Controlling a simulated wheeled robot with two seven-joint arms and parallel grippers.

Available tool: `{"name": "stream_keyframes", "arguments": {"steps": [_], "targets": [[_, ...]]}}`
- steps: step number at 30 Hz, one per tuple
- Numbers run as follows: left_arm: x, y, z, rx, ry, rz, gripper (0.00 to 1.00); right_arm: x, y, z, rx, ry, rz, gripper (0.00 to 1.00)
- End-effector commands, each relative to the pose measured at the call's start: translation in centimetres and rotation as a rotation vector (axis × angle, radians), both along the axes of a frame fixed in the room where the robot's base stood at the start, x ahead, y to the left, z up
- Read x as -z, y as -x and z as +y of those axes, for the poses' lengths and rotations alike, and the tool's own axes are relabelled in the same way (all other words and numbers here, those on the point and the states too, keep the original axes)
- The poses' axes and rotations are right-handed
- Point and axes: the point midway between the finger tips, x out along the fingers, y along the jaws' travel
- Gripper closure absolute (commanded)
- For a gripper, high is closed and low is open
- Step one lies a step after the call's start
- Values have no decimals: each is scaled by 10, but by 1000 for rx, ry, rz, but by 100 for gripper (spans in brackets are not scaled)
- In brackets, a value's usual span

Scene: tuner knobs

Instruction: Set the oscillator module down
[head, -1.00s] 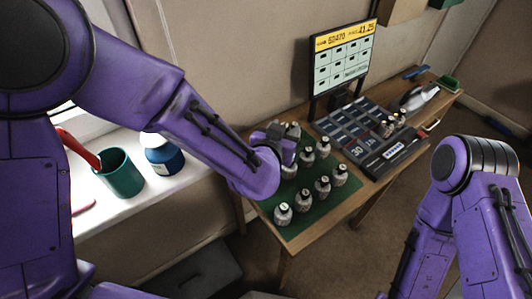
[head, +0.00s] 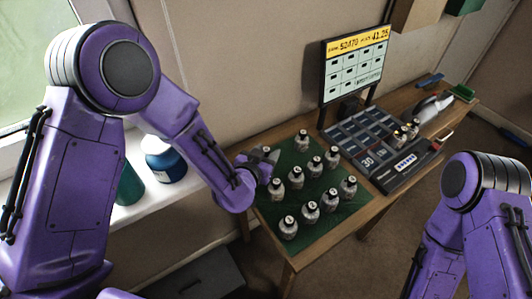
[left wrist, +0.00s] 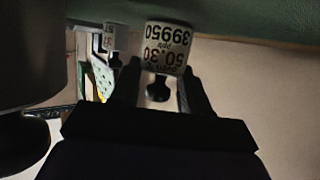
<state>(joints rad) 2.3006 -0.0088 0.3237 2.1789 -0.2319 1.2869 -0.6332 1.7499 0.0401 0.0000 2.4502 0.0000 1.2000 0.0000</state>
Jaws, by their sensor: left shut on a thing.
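My left gripper (head: 266,162) is shut on an oscillator module at the left edge of the green mat (head: 263,210). In the left wrist view the held module (left wrist: 167,48) is a pale cylinder with a dark knob, showing upside down with printed numbers "39950" and "50.30". Its base meets the green surface at the top of that view; I cannot tell whether it touches or hovers just off it. In the head view the gripper hides it. Several similar modules stand upright on the mat, one (head: 276,189) close to the gripper. My right gripper is not in view.
A dark console (head: 384,178) with a slotted tray and a few modules stands right of the mat. A display screen (head: 353,67) rises behind it. A blue bottle (head: 167,166) and a green cup (head: 129,186) are on the windowsill. The mat's front right corner has bare room.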

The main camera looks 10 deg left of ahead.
Motion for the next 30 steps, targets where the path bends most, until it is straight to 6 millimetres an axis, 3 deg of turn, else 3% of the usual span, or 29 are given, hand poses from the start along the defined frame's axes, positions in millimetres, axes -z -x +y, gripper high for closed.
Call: {"name": "stream_keyframes", "arguments": {"steps": [1,2,3,4,14,17,26,30], "targets": [[3,0,0,0,0,0,88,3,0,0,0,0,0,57],[2,0,0,0,0,0,48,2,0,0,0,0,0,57],[2,0,0,0,0,0,35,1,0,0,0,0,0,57],[2,0,0,0,0,0,29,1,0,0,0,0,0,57],[-4,0,0,0,1,-1,29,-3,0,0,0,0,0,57],[-7,13,2,1,-1,1,29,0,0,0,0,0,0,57],[-33,83,16,1,-1,0,29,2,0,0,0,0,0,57],[-46,95,19,-2,-7,5,29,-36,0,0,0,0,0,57]]}}
